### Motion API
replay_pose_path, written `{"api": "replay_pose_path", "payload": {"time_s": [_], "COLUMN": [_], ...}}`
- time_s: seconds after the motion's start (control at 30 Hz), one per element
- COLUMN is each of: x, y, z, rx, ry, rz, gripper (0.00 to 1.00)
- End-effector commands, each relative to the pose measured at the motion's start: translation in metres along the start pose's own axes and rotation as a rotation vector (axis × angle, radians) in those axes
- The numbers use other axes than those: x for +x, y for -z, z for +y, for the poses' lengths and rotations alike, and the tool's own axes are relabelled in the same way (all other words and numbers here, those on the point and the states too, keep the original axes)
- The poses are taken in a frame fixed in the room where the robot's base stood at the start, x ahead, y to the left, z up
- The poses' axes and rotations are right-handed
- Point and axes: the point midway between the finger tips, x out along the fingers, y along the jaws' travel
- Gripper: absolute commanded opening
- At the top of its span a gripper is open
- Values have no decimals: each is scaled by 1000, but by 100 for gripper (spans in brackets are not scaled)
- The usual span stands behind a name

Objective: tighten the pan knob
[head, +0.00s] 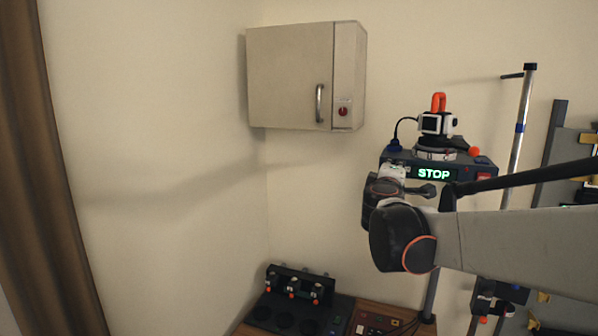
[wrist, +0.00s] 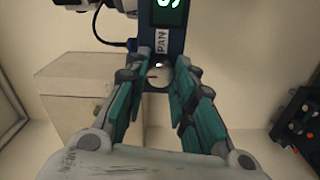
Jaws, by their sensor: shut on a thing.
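The pan knob (wrist: 159,76) is a pale round knob below a white PAN label (wrist: 162,41) in the wrist view. My gripper (wrist: 162,88) has its teal-padded fingers on both sides of the knob and is shut on it. My wrist is just in front of and below the unit in the head view, and I cannot make out the knob there.
A beige wall cabinet (head: 290,76) hangs to the left. A metal pole (head: 522,115) stands to the right. Below is a wooden bench (head: 373,313) with a black rack (head: 297,296). The wall between curtain and cabinet is bare.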

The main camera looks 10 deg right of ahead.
Motion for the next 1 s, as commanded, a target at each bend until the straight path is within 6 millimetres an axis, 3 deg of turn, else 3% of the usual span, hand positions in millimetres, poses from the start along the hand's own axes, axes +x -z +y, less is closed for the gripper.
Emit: {"api": "replay_pose_path", "payload": {"time_s": [0.77, 0.8, 0.87, 1.0], "x": [-5, -5, -5, -5], "y": [1, 1, 1, 0], "z": [2, 2, 1, 1], "rx": [98, 98, 98, 99], "ry": [1, 1, 1, 1], "rz": [6, 6, 6, 5], "gripper": [0, 31, 44, 44]}}
